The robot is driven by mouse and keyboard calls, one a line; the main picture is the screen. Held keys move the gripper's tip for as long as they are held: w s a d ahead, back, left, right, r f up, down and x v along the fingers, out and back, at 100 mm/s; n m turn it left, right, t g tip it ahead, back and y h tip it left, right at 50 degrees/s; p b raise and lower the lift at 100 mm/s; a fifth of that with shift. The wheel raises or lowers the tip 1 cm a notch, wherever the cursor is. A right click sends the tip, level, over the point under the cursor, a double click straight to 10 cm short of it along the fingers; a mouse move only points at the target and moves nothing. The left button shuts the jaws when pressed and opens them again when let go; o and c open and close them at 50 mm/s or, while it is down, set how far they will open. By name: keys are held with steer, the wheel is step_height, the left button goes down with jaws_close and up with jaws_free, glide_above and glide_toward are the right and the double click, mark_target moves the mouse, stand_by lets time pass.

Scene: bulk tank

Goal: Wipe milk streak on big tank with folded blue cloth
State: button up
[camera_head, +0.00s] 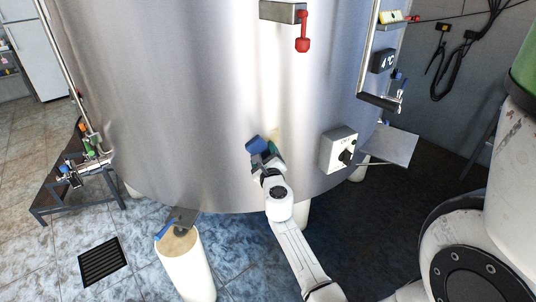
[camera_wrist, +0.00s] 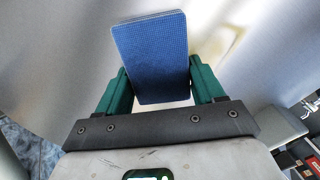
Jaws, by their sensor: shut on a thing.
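The big tank (camera_head: 180,100) is a tall shiny steel cylinder that fills the middle of the head view. My gripper (camera_head: 262,156) is at its lower front wall. In the wrist view, the green fingers of my gripper (camera_wrist: 157,82) are shut on the folded blue cloth (camera_wrist: 152,50), one finger on each side. The cloth (camera_head: 254,144) is close to the tank wall; I cannot tell whether it touches. A pale cream milk streak (camera_wrist: 234,42) shows on the steel just right of the cloth. In the head view the streak (camera_head: 276,130) is faint above my gripper.
A red-handled fitting (camera_head: 302,38) is higher up. A low metal stand (camera_head: 62,185) is at left.

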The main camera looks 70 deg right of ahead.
mark_target(253, 143)
steer(key=shift+w+a+r+p, duration=0.45)
steer(key=shift+w+r+p, duration=0.25)
steer(key=shift+w, duration=0.1)
steer(key=shift+w+a+r+p, duration=0.4)
steer(key=shift+w+r+p, duration=0.2)
steer(key=shift+w, duration=0.2)
steer(key=shift+s+d+f+b, duration=0.1)
steer(key=shift+s+d, duration=0.75)
steer(key=shift+s, duration=0.75)
steer(key=shift+s+d+r+b, duration=0.1)
steer(key=shift+s+d, duration=0.75)
steer(key=shift+s, duration=0.75)
steer(key=shift+s+d+f+b, duration=0.1)
steer(key=shift+s+d, duration=0.75)
steer(key=shift+s, duration=0.75)
steer(key=shift+w+r+p, duration=0.1)
steer(key=shift+r+p, duration=1.1)
steer(key=shift+r, duration=0.1)
steer(key=shift+w+a+f+p, duration=0.15)
steer(key=shift+w+a, duration=0.7)
steer(key=shift+w, duration=0.7)
steer(key=shift+w+a+r+p, duration=0.1)
steer(key=shift+w+a+p, duration=0.1)
steer(key=shift+w+a, duration=1.05)
steer(key=shift+w+a+f+p, duration=0.15)
steer(key=shift+w+a, duration=0.3)
steer(key=shift+w, duration=1.45)
steer(key=shift+p+v, duration=0.65)
steer(key=shift+v, duration=2.4)
steer(key=shift+s, duration=0.1)
